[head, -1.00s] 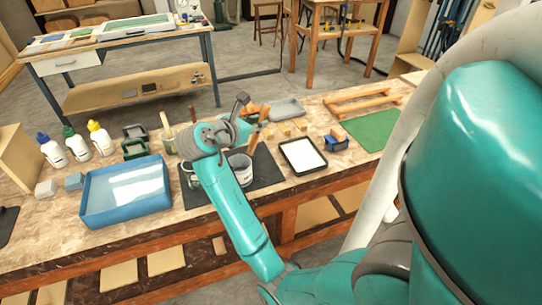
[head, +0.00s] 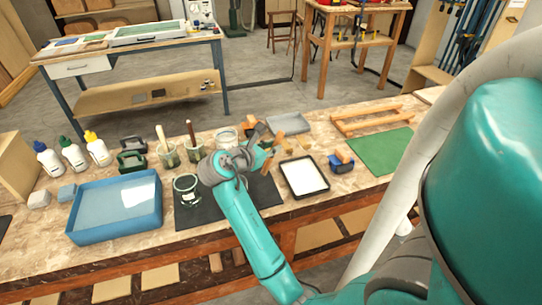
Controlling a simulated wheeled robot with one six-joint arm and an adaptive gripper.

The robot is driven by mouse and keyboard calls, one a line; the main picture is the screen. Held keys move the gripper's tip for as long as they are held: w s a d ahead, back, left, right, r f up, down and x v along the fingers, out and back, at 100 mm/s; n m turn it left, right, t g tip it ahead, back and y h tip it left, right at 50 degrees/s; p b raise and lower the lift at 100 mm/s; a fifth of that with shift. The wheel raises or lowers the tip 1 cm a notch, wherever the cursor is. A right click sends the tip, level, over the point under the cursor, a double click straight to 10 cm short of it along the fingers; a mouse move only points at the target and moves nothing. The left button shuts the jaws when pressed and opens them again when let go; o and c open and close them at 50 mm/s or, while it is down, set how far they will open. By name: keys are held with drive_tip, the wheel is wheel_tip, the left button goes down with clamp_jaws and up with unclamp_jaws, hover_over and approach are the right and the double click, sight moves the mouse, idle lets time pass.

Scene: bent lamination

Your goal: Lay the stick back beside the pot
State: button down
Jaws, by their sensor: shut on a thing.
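My gripper (head: 262,151) is at the far end of my teal arm, above the right part of the black mat and seen mostly from behind. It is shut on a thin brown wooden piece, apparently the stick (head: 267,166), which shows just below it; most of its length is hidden. A glass pot with a label (head: 187,190) stands upright on the black mat (head: 188,219), left of my wrist. Whether the stick touches the mat, I cannot tell. My wrist hides part of the mat behind it.
A blue tray (head: 84,236) lies left of the mat and a white-filled black tray (head: 304,177) right. Jars with upright handles (head: 166,155) (head: 194,149) and a clear jar (head: 227,137) stand behind. A green mat (head: 380,150) is clear.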

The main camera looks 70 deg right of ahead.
drive_tip(key=shift+f, duration=1.6)
drive_tip(key=shift+f, duration=0.1)
drive_tip(key=c, duration=1.1)
unclamp_jaws()
drive_tip(key=shift+o, duration=0.2)
drive_tip(key=v, duration=1.2)
drive_tip(key=shift+a, duration=0.2)
